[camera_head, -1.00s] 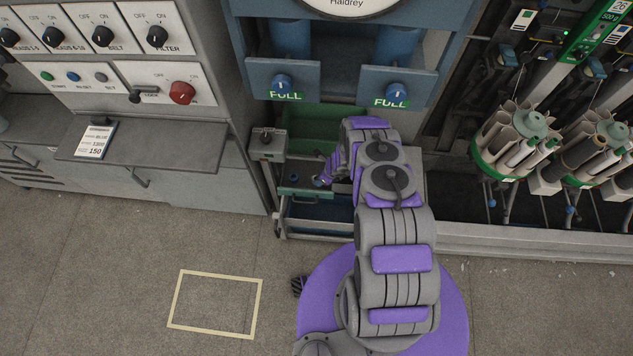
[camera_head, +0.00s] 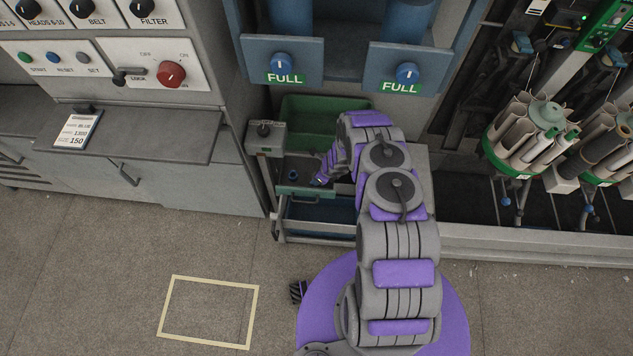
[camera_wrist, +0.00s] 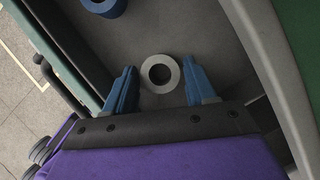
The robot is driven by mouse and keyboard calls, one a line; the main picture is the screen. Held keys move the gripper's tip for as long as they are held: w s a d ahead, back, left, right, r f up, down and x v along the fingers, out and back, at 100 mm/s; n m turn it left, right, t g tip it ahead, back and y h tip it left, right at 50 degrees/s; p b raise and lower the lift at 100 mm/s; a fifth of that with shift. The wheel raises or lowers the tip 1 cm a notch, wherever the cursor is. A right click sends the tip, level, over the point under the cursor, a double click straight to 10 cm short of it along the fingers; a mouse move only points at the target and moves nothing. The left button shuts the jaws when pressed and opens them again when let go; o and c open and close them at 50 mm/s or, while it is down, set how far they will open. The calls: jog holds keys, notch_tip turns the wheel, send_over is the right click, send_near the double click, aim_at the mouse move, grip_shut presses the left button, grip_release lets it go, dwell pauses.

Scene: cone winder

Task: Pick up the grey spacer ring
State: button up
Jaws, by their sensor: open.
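The grey spacer ring (camera_wrist: 160,73) lies flat on the grey floor of an open drawer or tray (camera_wrist: 190,28) in the wrist view. My gripper (camera_wrist: 160,90) is open, with one blue finger on each side of the ring's near part and gaps visible between fingers and ring. In the head view my gripper (camera_head: 318,180) reaches down into the upper drawer below the green bin. The grey ring cannot be made out in the head view.
A blue ring (camera_wrist: 104,4) lies in the same drawer, left of the grey one; it also shows in the head view (camera_head: 293,174). A green bin (camera_head: 310,118) stands behind. The drawer's walls are close. A lower drawer (camera_head: 315,212) is open beneath.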

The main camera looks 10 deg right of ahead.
jog(key=shift+d, duration=0.25)
jog(key=shift+c, duration=0.4)
jog(key=shift+a+f, duration=0.1)
jog(key=shift+a, duration=0.05)
jog(key=c, duration=0.7)
